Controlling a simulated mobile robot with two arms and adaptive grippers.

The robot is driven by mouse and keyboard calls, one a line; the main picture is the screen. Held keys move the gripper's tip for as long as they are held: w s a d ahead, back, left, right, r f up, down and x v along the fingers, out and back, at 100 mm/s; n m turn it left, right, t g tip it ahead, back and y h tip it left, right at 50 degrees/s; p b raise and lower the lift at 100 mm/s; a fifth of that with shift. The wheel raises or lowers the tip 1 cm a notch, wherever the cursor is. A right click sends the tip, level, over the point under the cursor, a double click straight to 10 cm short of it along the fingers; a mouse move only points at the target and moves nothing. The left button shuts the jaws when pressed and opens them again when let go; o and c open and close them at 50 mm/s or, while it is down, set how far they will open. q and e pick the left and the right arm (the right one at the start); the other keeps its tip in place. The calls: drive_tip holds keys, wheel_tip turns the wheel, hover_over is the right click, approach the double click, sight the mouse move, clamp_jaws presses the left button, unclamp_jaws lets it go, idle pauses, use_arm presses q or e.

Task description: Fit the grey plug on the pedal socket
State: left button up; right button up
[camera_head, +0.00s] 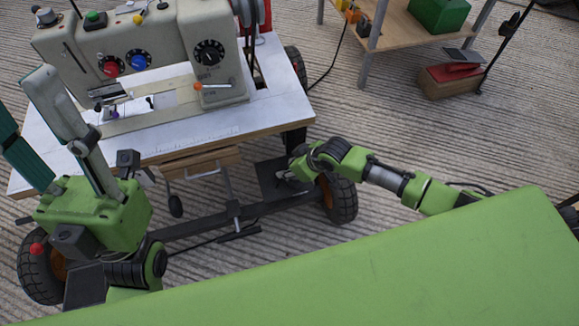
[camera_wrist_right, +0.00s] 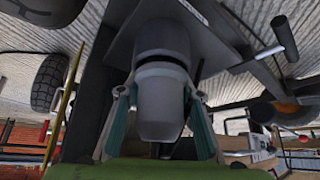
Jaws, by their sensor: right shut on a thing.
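The grey plug (camera_wrist_right: 160,100) is a thick, rounded cylinder between the fingers of my right gripper (camera_wrist_right: 160,120) in the wrist view. The gripper is shut on it. Beyond the plug, past a dark ring, is a darker grey round part (camera_wrist_right: 162,38) against the black pedal plate (camera_wrist_right: 205,15). I cannot tell whether this part is the socket or whether the plug is seated. In the head view my right gripper (camera_head: 287,174) is at the black pedal (camera_head: 270,182) under the table, and the plug is too small to make out. My left gripper (camera_head: 30,125) is raised at the left, fingers apart, empty.
A sewing machine (camera_head: 190,50) stands on the white wheeled table (camera_head: 215,135) above the pedal. A dark bar (camera_head: 200,225) runs low between the wheels (camera_head: 338,198). A shelf (camera_head: 400,25) and a red-topped box (camera_head: 450,80) stand at the back right.

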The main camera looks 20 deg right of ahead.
drive_tip(key=shift+s+d+f, duration=0.15)
drive_tip(key=shift+f, duration=0.05)
drive_tip(key=o, duration=1.2)
drive_tip(key=shift+o, duration=0.2)
drive_tip(key=v, duration=1.2)
